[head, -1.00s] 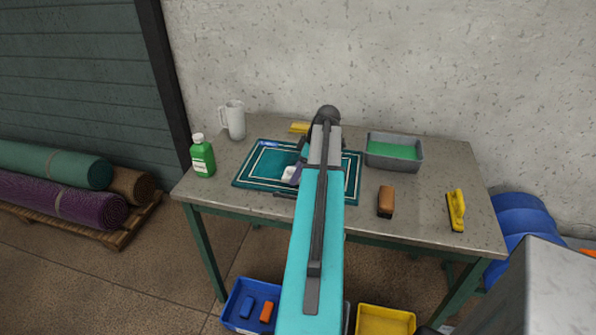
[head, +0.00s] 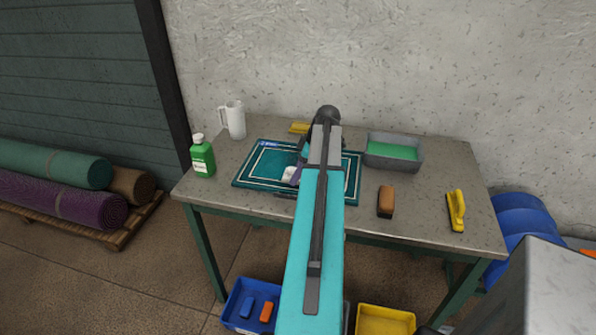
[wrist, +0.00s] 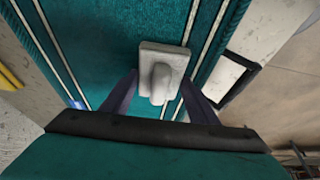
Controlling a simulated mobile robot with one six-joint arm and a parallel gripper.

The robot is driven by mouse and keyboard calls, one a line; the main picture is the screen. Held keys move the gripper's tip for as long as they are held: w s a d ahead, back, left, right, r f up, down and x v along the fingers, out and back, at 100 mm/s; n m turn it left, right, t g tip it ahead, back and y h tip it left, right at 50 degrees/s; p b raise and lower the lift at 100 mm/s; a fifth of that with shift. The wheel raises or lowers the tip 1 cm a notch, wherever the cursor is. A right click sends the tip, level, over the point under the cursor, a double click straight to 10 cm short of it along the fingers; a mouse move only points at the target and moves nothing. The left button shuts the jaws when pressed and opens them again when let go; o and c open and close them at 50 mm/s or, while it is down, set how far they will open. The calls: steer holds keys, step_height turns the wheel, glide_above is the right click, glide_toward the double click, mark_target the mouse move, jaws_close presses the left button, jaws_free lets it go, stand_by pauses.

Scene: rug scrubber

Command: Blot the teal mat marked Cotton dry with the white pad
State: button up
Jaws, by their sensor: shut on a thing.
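The teal mat (head: 262,171) with white border lines lies on the table, partly hidden behind my arm. A blue tag with lettering too small to read is at its far left corner. The white pad (wrist: 163,60), a flat block with a rounded grip, is over the mat in the wrist view. It also shows in the head view (head: 289,174). My gripper (wrist: 160,93) is shut on the pad's grip, with dark fingers on both sides. I cannot tell whether the pad touches the mat.
A green bottle (head: 202,158) and white jug (head: 235,119) stand left. A grey tub (head: 418,157) with green liquid, a brown block (head: 385,202) and a yellow brush (head: 456,210) are right. A dark-framed pale piece (wrist: 236,78) lies near the mat's edge.

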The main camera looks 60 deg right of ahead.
steer(key=shift+r+p, duration=0.95)
steer(key=shift+r, duration=1.25)
steer(key=w+a+r+m+b, duration=0.1)
steer(key=w+a+r, duration=0.2)
steer(key=w+a, duration=0.9)
steer(key=w+a+r+m, duration=0.1)
steer(key=w+a+r, duration=0.2)
steer(key=w+a, duration=0.85)
steer(key=w+a+r, duration=0.1)
steer(key=a+r, duration=0.1)
steer(key=a, duration=0.9)
steer(key=w+a+r+m+h, duration=0.1)
steer(key=w+a+r, duration=0.1)
steer(key=a, duration=1)
steer(key=w+a+r, duration=0.2)
steer(key=a, duration=0.9)
steer(key=shift+a+m+b, duration=0.4)
steer(key=shift+b, duration=0.05)
steer(key=shift+d, duration=0.1)
